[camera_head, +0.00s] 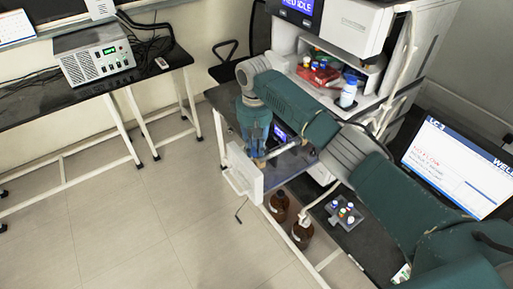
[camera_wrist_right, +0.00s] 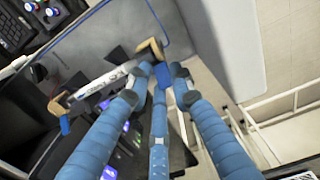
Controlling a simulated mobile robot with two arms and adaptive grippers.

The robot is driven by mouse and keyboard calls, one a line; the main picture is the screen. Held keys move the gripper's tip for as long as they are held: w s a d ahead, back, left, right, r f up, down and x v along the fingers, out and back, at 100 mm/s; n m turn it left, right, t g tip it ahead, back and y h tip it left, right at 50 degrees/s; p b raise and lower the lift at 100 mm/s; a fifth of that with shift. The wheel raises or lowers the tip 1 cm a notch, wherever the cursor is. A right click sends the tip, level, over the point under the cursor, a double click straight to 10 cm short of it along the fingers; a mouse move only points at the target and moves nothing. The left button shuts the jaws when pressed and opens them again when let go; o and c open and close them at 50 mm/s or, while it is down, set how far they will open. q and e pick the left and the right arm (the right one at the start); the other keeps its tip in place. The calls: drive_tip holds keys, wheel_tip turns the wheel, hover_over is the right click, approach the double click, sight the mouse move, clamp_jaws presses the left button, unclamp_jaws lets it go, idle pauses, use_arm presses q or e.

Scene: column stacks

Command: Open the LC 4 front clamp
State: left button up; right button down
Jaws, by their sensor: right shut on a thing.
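A white column (camera_wrist_right: 103,80) lies in front of an instrument, with a tan clamp at each end; in the head view the column (camera_head: 283,150) shows just right of my right gripper. One tan clamp (camera_wrist_right: 152,47) is at the column's upper right end, and the other (camera_wrist_right: 57,106) is at its lower left end. My right gripper (camera_wrist_right: 159,76) has its three blue fingers drawn together at the upper right clamp, shut on it. The fingers hide part of this clamp. In the head view my right gripper (camera_head: 257,150) points down. No LC 4 label is readable. My left gripper is out of view.
A white open panel (camera_head: 244,172) stands just left of my right gripper. Brown bottles (camera_head: 302,233) and a vial tray (camera_head: 343,213) are below my right arm. A monitor (camera_head: 460,165) reading LC-3 is at the right. Floor on the left is clear.

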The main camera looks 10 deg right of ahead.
sight(253, 151)
drive_tip(key=shift+s+a+f, duration=0.1)
drive_tip(key=shift+a+f, duration=0.1)
drive_tip(key=shift+a, duration=0.2)
drive_tip(key=c, duration=1.8)
unclamp_jaws()
drive_tip(key=shift+o, duration=0.6)
drive_tip(key=shift+w+a, duration=0.2)
drive_tip(key=shift+a, duration=0.05)
drive_tip(key=shift+d+r, duration=0.1)
drive_tip(key=shift+d, duration=0.1)
drive_tip(key=shift+d, duration=0.2)
wheel_tip(253, 151, up, 12)
